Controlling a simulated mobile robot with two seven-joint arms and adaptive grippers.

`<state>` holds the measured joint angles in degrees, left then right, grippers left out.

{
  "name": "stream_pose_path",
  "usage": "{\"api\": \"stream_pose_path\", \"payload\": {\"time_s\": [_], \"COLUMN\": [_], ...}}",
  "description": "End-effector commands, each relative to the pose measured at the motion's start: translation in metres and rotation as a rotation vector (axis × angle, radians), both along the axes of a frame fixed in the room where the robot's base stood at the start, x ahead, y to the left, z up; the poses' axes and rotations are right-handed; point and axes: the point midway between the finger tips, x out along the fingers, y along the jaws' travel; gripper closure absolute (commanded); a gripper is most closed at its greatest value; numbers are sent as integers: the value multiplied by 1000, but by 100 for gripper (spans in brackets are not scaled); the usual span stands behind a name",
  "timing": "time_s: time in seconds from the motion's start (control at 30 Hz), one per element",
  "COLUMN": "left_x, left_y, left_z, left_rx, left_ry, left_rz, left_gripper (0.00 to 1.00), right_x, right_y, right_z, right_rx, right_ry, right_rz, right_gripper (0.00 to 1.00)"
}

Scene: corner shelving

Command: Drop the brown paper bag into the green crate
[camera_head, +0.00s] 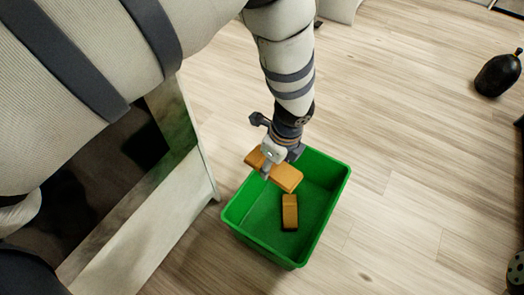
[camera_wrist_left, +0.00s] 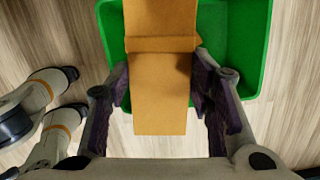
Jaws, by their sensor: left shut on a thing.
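The green crate (camera_head: 323,215) stands on the floor, its open top facing up. My left gripper (camera_head: 268,166) is over the crate's far-left rim. It is shut on a brown paper bag (camera_head: 286,179), which is tilted and hangs over the crate's opening. In the left wrist view, the held bag (camera_wrist_left: 160,95) lies between the two fingers of the left gripper (camera_wrist_left: 160,110), with the green crate (camera_wrist_left: 238,50) beneath. A second brown bag (camera_head: 290,212) lies inside the crate on its bottom.
A pale cabinet or shelf side (camera_head: 150,230) stands left of the crate. A black rounded object (camera_head: 497,74) is on the floor at the far right. The wooden floor (camera_head: 400,170) right of the crate is clear.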

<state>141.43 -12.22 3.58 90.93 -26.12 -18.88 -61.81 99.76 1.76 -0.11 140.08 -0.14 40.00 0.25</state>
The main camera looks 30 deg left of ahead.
Motion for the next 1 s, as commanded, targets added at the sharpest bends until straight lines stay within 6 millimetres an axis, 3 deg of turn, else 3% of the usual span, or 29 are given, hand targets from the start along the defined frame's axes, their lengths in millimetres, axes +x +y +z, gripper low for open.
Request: {"api": "stream_pose_path", "payload": {"time_s": [0.03, 0.1, 0.2, 0.3, 0.47, 0.8, 1.0], "left_x": [8, 23, 39, 47, 50, 48, 50], "left_y": [-5, -11, -19, -23, -25, -25, -25], "left_z": [-42, -68, -92, -102, -109, -157, -160], "left_rx": [-1, -2, -2, -1, 1, 0, 1], "left_ry": [12, 11, 6, 4, 1, 5, 1], "left_rz": [-142, -337, -538, -649, -690, -687, -685], "left_gripper": [80, 80, 80, 80, 80, 80, 80], "right_x": [-8, -13, -17, -18, -20, -29, -29], "right_y": [0, 0, 0, 0, 0, 2, 2], "right_z": [-23, -37, -49, -54, -58, -83, -85], "right_rx": [1, 0, 1, 1, 1, 5, 6], "right_ry": [30, 48, 65, 72, 77, 116, 120], "right_rz": [1, 1, 2, 4, 4, 7, 7], "right_gripper": [29, 29, 29, 29, 29, 29, 29]}}
